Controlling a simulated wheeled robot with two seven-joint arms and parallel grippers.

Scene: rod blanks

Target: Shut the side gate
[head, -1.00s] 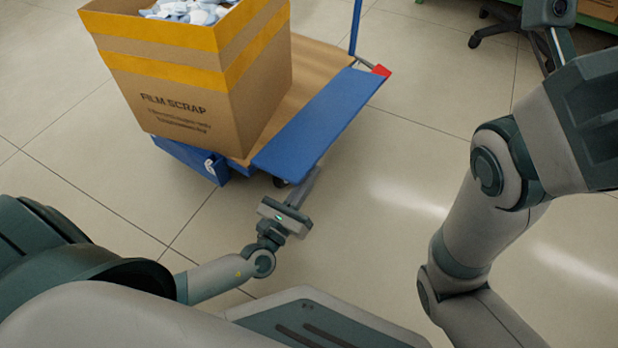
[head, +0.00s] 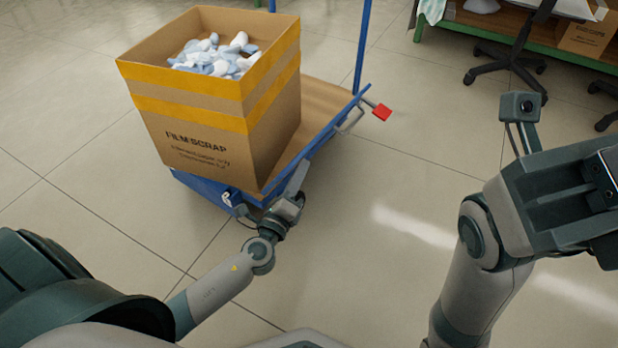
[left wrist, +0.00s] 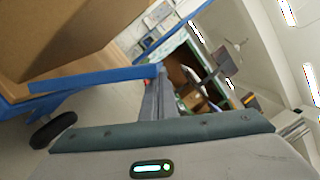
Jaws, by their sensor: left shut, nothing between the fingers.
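The side gate (head: 322,141) is a blue panel along the right side of a blue cart with a wooden deck (head: 318,102). It stands up, seen nearly edge-on in the head view. A latch with a red grip (head: 381,112) sits near its far end. My left gripper (head: 300,172) is shut and empty, its fingers at the gate's outer face near the close end; whether they touch is unclear. In the left wrist view, the shut fingers (left wrist: 160,95) reach the end of a blue edge (left wrist: 95,78). My right arm is at the right; its fingers are not visible.
A cardboard box marked FILM SCRAP (head: 205,125), full of white and blue scraps, stands on the cart. A blue post (head: 362,45) rises at the far end. An office chair (head: 507,65) and a green-framed bench (head: 470,33) stand back right. The floor right of the cart is clear.

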